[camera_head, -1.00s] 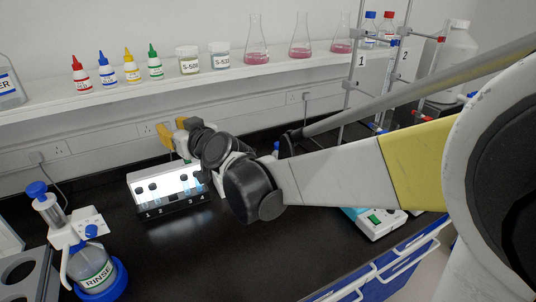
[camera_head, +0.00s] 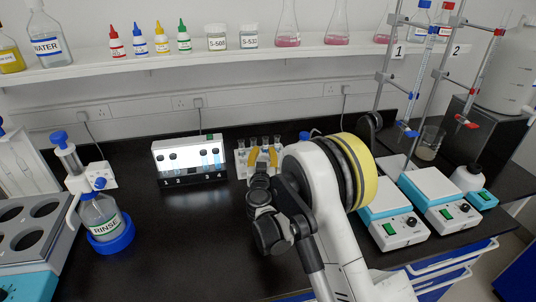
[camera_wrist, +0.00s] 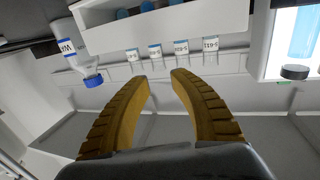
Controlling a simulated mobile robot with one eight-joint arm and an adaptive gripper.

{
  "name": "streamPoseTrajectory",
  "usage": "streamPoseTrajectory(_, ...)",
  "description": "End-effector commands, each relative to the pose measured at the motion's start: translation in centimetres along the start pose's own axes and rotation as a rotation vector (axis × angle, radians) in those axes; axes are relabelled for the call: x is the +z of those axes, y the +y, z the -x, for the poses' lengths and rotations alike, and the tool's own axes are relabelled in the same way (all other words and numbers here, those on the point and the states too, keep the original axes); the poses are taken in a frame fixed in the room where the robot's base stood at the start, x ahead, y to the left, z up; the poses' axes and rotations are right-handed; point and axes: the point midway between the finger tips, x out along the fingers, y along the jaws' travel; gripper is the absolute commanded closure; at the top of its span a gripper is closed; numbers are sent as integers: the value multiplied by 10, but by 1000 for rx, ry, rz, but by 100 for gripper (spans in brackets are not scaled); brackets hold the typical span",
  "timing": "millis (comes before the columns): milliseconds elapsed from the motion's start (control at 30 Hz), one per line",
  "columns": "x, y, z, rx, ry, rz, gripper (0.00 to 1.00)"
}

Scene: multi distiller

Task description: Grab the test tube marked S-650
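A white rack (camera_head: 240,166) stands against the back of the black bench in the head view, holding several small test tubes. The labels are too small to read surely, so I cannot tell which tube is S-650. My gripper (camera_head: 263,155) is in front of the rack. In the wrist view, its yellow fingers (camera_wrist: 159,76) are apart with nothing between them, and the tubes lie beyond the tips.
A lit box (camera_head: 190,158) with tubes stands left of the rack. It also shows at the right edge of the wrist view (camera_wrist: 280,55). A blue-capped bottle (camera_wrist: 78,58) is beside the tubes. A rinse bottle (camera_head: 104,215) is left, hotplates (camera_head: 405,230) are right.

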Motion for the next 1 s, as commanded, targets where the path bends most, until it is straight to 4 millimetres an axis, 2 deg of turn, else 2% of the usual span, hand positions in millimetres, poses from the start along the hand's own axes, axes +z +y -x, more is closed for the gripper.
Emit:
streamPoseTrajectory(33,15,0,0,0,0,0,73)
streamPoseTrajectory(100,25,0,0,0,0,0,73)
streamPoseTrajectory(367,21,1,-24,2,0,0,73)
streamPoseTrajectory(600,22,1,-63,1,1,0,73)
streamPoseTrajectory(700,21,1,-73,1,1,0,73)
streamPoseTrajectory(967,19,0,-75,0,1,0,73)
streamPoseTrajectory(1000,19,0,-75,0,1,0,83)
